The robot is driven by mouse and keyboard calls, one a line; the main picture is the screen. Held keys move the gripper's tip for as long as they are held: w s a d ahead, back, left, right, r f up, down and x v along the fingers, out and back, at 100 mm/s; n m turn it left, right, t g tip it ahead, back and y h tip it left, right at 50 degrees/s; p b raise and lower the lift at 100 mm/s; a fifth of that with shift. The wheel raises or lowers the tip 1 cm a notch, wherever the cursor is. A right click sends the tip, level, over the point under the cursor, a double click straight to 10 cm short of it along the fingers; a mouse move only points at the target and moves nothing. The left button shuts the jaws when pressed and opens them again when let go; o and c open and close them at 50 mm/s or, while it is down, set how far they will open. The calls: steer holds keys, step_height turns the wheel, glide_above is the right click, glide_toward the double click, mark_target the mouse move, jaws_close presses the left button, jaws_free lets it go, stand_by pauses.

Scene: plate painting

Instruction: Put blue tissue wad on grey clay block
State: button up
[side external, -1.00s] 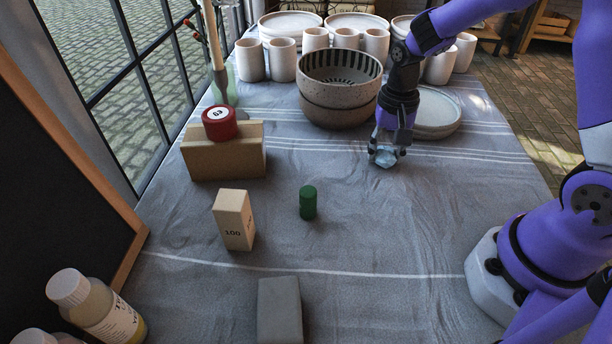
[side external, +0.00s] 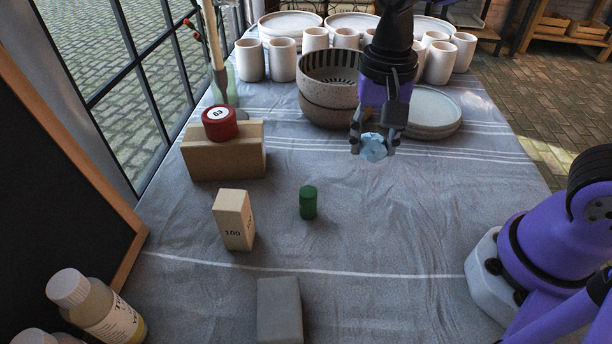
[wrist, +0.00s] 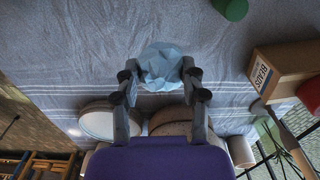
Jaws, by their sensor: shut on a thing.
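The blue tissue wad (side external: 374,147) is a crumpled pale blue lump held between the fingertips of my gripper (side external: 376,140), raised above the table. In the wrist view the wad (wrist: 161,64) sits between the two fingers of my gripper (wrist: 160,84). The grey clay block (side external: 280,311) lies on the table at the near edge of the side view, well in front of and to the left of my gripper. The block is not seen in the wrist view.
A green cylinder (side external: 308,203) and an upright wooden block (side external: 234,220) stand between the gripper and the clay block. A box (side external: 224,160) carries a red round piece (side external: 219,123). Stacked bowls (side external: 330,108) and plates (side external: 436,119) are behind. The cloth right of the clay block is clear.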

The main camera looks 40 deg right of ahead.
steer(key=s+a+r+n, duration=0.15)
steer(key=a+n, duration=0.35)
steer(key=a, duration=0.8)
steer(key=r+n, duration=0.1)
steer(key=n, duration=0.2)
glide_above(278, 307)
steer(key=shift+n, duration=0.3)
step_height(278, 307, down, 7)
steer(key=shift+r, duration=0.15)
steer(key=shift+f, duration=0.35)
steer(key=shift+f, duration=0.1)
steer(key=o, duration=0.7)
